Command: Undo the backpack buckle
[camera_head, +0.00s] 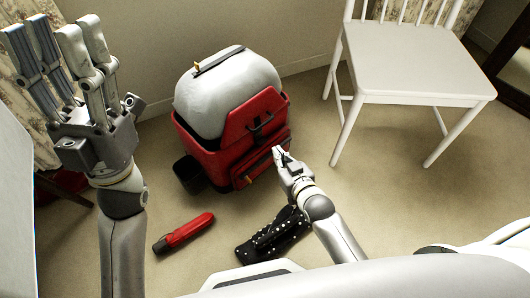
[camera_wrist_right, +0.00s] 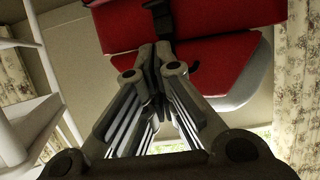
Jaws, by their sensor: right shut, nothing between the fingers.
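The backpack (camera_head: 222,160) stands on the floor, red below with a pale grey bulging top. A small black buckle or clasp (camera_head: 262,125) is on its red front flap; a black strap piece also shows in the right wrist view (camera_wrist_right: 158,12). My right gripper (camera_head: 279,152) is at the backpack's front, below the clasp. In the right wrist view its fingers (camera_wrist_right: 154,48) are together with nothing held, and their tips overlap the lower end of the black strap. Touch cannot be told. My left gripper (camera_head: 56,32) is raised at the left, open and empty, away from the backpack.
A red cylindrical object (camera_head: 184,233) and a black item with white dots (camera_head: 272,236) lie on the floor in front. A black cup-like pocket (camera_head: 189,174) is at the backpack's left side. A white chair (camera_head: 415,75) stands at right. Carpet between backpack and chair is clear.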

